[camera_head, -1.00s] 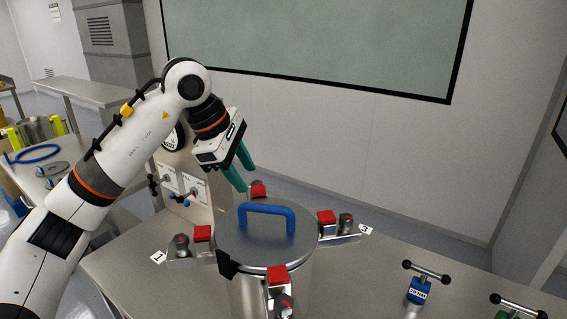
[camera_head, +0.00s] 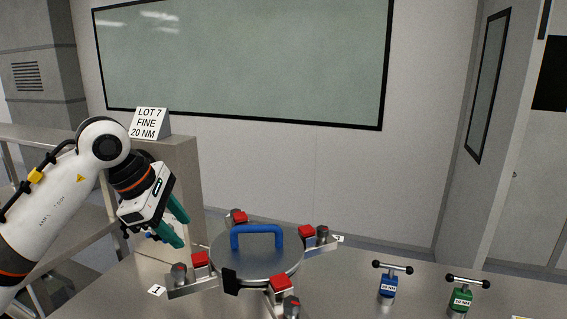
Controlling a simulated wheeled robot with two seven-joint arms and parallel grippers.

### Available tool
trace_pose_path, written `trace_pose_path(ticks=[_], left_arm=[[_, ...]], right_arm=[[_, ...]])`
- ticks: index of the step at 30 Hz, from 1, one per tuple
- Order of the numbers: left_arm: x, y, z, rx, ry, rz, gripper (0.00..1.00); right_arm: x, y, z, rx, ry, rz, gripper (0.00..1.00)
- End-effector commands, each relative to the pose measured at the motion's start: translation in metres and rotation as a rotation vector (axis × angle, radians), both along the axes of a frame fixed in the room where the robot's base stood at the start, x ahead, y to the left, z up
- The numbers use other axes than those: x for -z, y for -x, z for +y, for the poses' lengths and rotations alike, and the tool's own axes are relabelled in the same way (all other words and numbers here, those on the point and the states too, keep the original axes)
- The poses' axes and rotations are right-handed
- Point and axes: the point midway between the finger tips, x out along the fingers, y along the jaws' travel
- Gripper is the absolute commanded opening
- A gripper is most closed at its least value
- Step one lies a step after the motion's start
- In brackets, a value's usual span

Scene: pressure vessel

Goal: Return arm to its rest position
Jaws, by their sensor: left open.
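My left arm comes in from the left in the head view. My left gripper (camera_head: 176,222) has green fingers and is open and empty. It is in the air to the left of the pressure vessel's lid, apart from it. The vessel's round metal lid (camera_head: 256,262) has a blue handle (camera_head: 257,230) on top. Red-topped clamps (camera_head: 200,259) with dark knobs stand around the lid. My right gripper is not in view.
A blue-bodied T-handle tool (camera_head: 388,285) and a green-bodied one (camera_head: 461,298) stand on the table at right. A sign reading "LOT 7 FINE 20 NM" (camera_head: 150,122) stands on a panel behind my left arm. The table (camera_head: 340,290) between lid and tools is clear.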

Motion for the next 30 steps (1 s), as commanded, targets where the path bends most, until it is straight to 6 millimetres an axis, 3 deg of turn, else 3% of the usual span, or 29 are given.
trace_pose_path(ticks=[8,14,20,22,26,30], left_arm=[[0.018,0.007,-0.051,0.068,0.209,0.018,0.43],[0.026,0.023,-0.101,0.115,0.465,0.061,0.43],[0.018,0.05,-0.157,0.121,0.868,0.172,0.43],[0.008,0.061,-0.174,0.092,1.079,0.248,0.43],[-0.017,0.072,-0.18,-0.039,1.512,0.428,0.43],[-0.028,0.062,-0.152,-0.291,1.951,0.648,0.43]], right_arm=[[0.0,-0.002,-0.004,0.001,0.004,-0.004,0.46],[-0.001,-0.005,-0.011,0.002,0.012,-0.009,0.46],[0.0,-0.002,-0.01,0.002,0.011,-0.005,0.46],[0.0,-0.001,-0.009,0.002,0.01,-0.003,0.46],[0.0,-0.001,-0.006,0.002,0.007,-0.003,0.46],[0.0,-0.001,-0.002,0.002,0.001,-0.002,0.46]])
